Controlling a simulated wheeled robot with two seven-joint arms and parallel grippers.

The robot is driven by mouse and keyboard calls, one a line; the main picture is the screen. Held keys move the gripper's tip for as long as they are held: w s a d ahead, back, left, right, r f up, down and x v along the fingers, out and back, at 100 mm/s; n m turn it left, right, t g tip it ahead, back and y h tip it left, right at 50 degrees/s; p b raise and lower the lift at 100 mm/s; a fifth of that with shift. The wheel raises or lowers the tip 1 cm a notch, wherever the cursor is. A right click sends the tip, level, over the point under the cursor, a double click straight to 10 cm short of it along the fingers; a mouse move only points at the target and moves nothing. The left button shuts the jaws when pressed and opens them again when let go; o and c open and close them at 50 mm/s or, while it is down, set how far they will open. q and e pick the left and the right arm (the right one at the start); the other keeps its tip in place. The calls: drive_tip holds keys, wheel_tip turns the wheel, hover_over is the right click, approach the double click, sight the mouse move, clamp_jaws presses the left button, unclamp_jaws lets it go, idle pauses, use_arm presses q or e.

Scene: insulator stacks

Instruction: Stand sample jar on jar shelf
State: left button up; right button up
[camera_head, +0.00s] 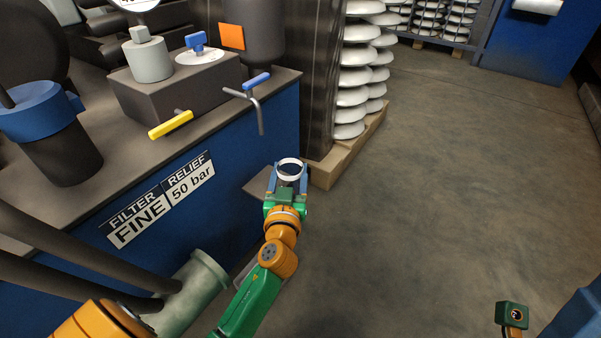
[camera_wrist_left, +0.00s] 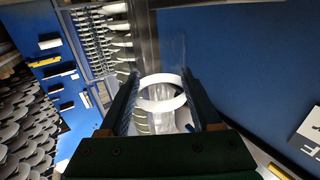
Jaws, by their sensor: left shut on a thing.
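The sample jar is a clear jar with a white rim (camera_head: 290,166); it also shows in the left wrist view, where the white ring (camera_wrist_left: 161,80) encircles its mouth. My left gripper (camera_head: 288,180) is shut on the jar, with one finger on each side. A small grey-brown plate (camera_head: 257,188), which looks like the jar shelf, sticks out from the blue cabinet just left of the gripper. The gripper and jar partly cover it. I cannot tell whether the jar touches it. A green and orange part of my right arm (camera_head: 512,316) shows at lower right; its fingers are not visible.
The blue cabinet (camera_head: 225,215) carries a tap with a blue handle (camera_head: 257,82) and a yellow lever (camera_head: 171,125) above the jar. A wooden pallet (camera_head: 345,150) with white insulator stacks (camera_head: 352,95) stands behind the jar. The floor at right is clear.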

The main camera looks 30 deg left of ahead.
use_arm(q)
drive_tip(key=a, duration=0.3)
drive_tip(key=a+f, duration=0.1)
drive_tip(key=a, duration=0.1)
drive_tip(key=shift+w+a+f, duration=0.1)
drive_tip(key=shift+w+a, duration=0.15)
drive_tip(key=shift+a, duration=0.05)
drive_tip(key=shift+a+f, duration=0.1)
drive_tip(key=shift+a, duration=0.7)
drive_tip(key=o, duration=1.5)
drive_tip(key=shift+c, duration=0.2)
